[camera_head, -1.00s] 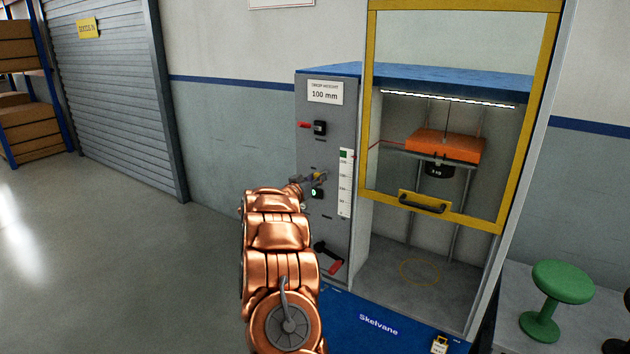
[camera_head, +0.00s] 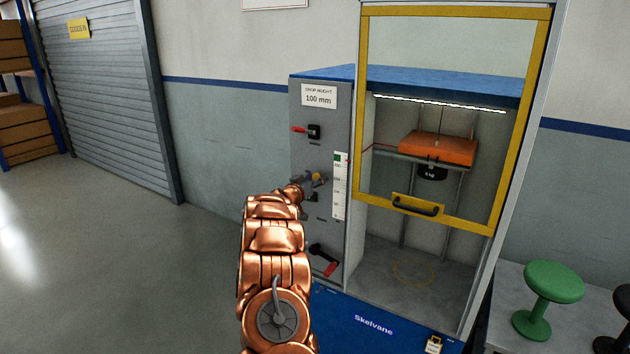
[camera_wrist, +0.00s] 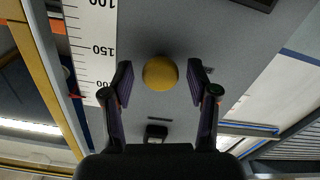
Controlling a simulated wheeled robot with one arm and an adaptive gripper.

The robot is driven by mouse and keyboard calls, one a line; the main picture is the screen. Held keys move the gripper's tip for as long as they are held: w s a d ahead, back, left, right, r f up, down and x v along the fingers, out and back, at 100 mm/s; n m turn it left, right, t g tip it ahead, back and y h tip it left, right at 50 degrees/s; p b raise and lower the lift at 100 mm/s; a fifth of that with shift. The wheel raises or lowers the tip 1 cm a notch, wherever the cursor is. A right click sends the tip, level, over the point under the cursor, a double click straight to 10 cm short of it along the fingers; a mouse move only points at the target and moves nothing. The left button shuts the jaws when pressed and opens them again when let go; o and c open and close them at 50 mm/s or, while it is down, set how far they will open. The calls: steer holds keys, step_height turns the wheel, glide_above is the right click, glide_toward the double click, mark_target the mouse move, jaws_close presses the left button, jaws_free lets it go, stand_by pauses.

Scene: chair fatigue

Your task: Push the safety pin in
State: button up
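A round yellow knob (camera_head: 316,177) sits on the grey control panel (camera_head: 302,232) of the test machine. I cannot tell for sure whether this knob is the head of the safety pin. In the wrist view the yellow knob (camera_wrist: 160,73) is between the fingertips of my gripper (camera_wrist: 160,88). The fingers are spread, one on each side, with narrow gaps of grey panel between them and the knob. In the head view my gripper (camera_head: 308,181) is at the panel, small and partly hidden by my copper arm. The knob's shaft is hidden.
A red lever with a black block (camera_head: 314,131) is above the knob, and a red-handled crank (camera_head: 325,262) below. A white scale (camera_head: 340,187) stands just right. Floor left is clear.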

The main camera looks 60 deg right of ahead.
steer(key=shift+a, duration=0.1)
steer(key=a, duration=1.2)
steer(key=shift+s, duration=0.25)
steer(key=shift+w, duration=0.1)
stand_by(0.4)
